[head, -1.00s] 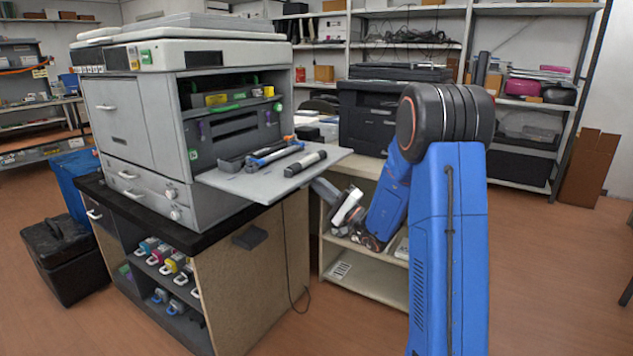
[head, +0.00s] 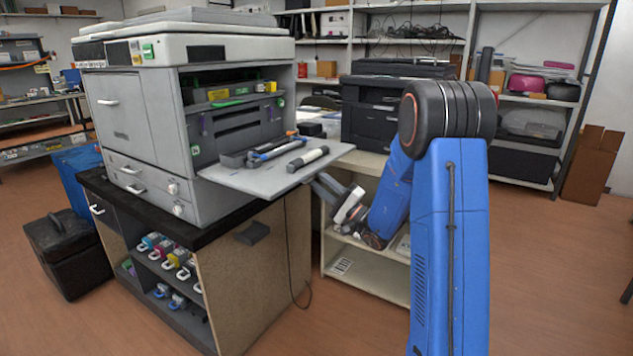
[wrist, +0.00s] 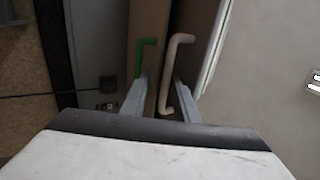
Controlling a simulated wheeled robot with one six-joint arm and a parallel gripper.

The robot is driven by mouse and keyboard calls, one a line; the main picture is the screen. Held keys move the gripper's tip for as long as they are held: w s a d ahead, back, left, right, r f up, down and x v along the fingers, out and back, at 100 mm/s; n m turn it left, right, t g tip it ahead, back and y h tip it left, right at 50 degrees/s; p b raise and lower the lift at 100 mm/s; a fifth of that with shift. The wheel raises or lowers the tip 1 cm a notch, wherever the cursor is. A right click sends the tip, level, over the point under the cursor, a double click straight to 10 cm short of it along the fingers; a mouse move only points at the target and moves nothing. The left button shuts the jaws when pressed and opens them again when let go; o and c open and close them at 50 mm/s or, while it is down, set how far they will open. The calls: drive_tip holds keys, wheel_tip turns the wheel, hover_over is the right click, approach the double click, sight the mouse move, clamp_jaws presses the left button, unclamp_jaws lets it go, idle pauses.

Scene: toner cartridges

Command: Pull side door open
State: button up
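The grey-white copier (head: 125,105) stands on the cabinet at left in the head view. A flat grey flap (head: 235,182) sticks out from its right side, with dark and light cartridges (head: 280,150) lying on it. My gripper (head: 322,186) is just below the flap's outer right end. In the wrist view, a pale bar handle (wrist: 176,72) stands between the two fingers of my gripper (wrist: 160,92). The fingers are apart, and I see no clear grip on the handle. A green handle (wrist: 144,55) is beside the left finger. Where the pale handle attaches is unclear.
The cabinet (head: 265,280) below holds several coloured toner cartridges (head: 165,255) on open shelves. A low shelf unit (head: 370,285) stands close by my arm with a black printer (head: 370,115) near it. A black box (head: 68,255) is on the floor at left.

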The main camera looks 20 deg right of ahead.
drive_tip(key=v, duration=1.7)
drive_tip(key=shift+f, duration=0.2)
